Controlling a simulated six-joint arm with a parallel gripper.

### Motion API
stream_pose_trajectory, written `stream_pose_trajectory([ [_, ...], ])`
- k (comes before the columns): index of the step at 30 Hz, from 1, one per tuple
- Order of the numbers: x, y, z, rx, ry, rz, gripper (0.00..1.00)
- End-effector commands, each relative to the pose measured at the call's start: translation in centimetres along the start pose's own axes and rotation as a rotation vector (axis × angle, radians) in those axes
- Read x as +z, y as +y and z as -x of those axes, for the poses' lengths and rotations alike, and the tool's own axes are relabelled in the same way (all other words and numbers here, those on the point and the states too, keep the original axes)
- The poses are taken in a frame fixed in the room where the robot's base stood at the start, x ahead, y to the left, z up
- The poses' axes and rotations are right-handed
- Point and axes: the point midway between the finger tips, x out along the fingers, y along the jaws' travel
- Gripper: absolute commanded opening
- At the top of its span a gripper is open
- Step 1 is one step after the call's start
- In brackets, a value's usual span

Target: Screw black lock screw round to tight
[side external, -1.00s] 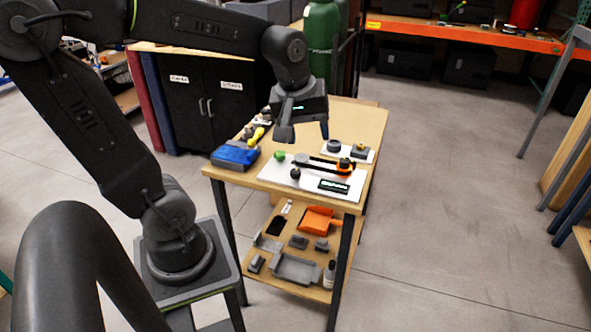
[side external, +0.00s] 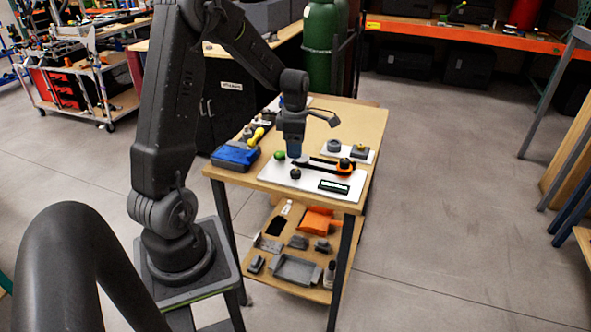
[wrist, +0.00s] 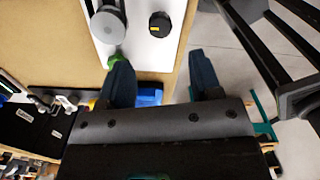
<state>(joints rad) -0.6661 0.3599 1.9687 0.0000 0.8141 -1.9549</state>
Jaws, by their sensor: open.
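The black lock screw (side external: 295,174) appears as a small round black knob at the front left of the white board (side external: 312,189). In the wrist view, a black knob with a yellow mark (wrist: 160,24), apparently the same one, stands on the white board near the top. My gripper (side external: 294,155) points down just behind and above the knob in the side view. The wrist view shows its two dark blue fingers (wrist: 162,72) spread apart, with nothing between them. The knob lies ahead of the fingers, apart from them. How tight the screw is cannot be seen.
A green ball (side external: 279,155) sits left of my gripper, close to one finger in the wrist view. A grey disc (wrist: 107,25) is beside the black knob. A black-and-orange tool (side external: 344,166) and dark display (side external: 334,186) lie right. A blue case (side external: 236,156) stands left.

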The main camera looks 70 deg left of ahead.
Motion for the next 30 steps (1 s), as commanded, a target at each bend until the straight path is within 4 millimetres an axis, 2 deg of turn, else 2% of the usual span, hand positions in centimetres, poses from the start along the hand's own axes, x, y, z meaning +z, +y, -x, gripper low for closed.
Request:
stream_pose_trajectory([
  [1,0.0,-0.1,-1.3,-0.006,0.002,-0.001,0.58],
  [6,0.0,-0.1,-4.6,-0.005,0.002,-0.002,0.58],
  [12,0.0,0.0,-7.3,-0.001,0.0,-0.003,0.58],
  [18,0.0,0.0,-8.3,0.001,0.0,-0.003,0.58],
  [25,0.0,0.0,-8.4,0.001,-0.001,-0.003,0.58],
  [30,0.0,0.0,-8.4,0.001,0.0,-0.003,0.44],
])
